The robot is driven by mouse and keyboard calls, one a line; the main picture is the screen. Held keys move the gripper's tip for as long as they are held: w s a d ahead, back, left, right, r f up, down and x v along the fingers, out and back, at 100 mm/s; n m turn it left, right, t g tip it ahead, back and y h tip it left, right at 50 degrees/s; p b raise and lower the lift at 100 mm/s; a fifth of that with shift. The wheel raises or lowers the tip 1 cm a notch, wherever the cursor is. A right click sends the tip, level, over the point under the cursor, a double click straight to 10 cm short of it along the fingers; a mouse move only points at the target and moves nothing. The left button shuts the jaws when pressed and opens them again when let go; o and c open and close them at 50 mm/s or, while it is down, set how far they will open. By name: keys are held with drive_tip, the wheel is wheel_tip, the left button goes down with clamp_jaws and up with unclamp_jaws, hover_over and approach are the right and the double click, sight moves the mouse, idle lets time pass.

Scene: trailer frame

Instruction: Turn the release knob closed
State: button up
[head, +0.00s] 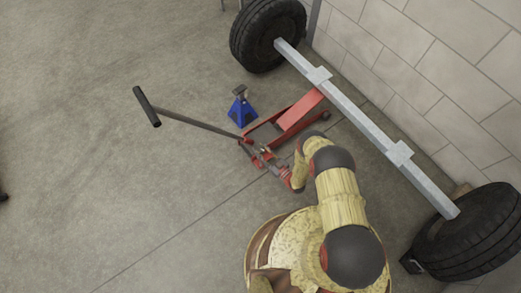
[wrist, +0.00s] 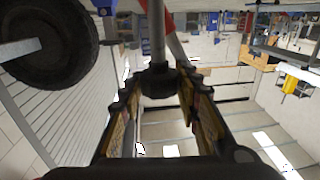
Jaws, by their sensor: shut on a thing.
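The red floor jack (head: 300,110) lies on the concrete under the axle beam, with its long dark handle (head: 195,126) reaching out to the left and ending in a black crossbar grip. My gripper (head: 268,159) is low at the handle's base end, where small parts are crowded and hard to tell apart. In the wrist view, the fingers of my gripper (wrist: 160,88) are closed around a dark knob-like piece, which I take as the release knob (wrist: 158,76), at the end of a grey rod. The finger pads hide part of its sides. Its turn angle cannot be told.
A blue jack stand (head: 240,108) stands beside the jack. A grey axle beam (head: 350,112) with a tire at each end (head: 266,35) (head: 475,230) runs along the block wall (head: 420,60).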

sight(262, 153)
drive_tip(key=m+t+h, duration=0.1)
drive_tip(key=h, duration=0.1)
drive_tip(key=m+t+h, duration=0.1)
drive_tip(key=m+h, duration=0.1)
drive_tip(key=shift+a+m+t+h, duration=0.1)
drive_tip(key=shift+m+t+h, duration=0.2)
drive_tip(key=shift+t+h, duration=0.1)
drive_tip(key=shift+m+t+h, duration=0.5)
drive_tip(key=shift+m+h, duration=0.5)
drive_tip(key=shift+h, duration=0.5)
drive_tip(key=o, duration=1.1)
drive_tip(key=shift+o, duration=0.2)
drive_tip(key=v, duration=0.7)
drive_tip(key=shift+s, duration=0.3)
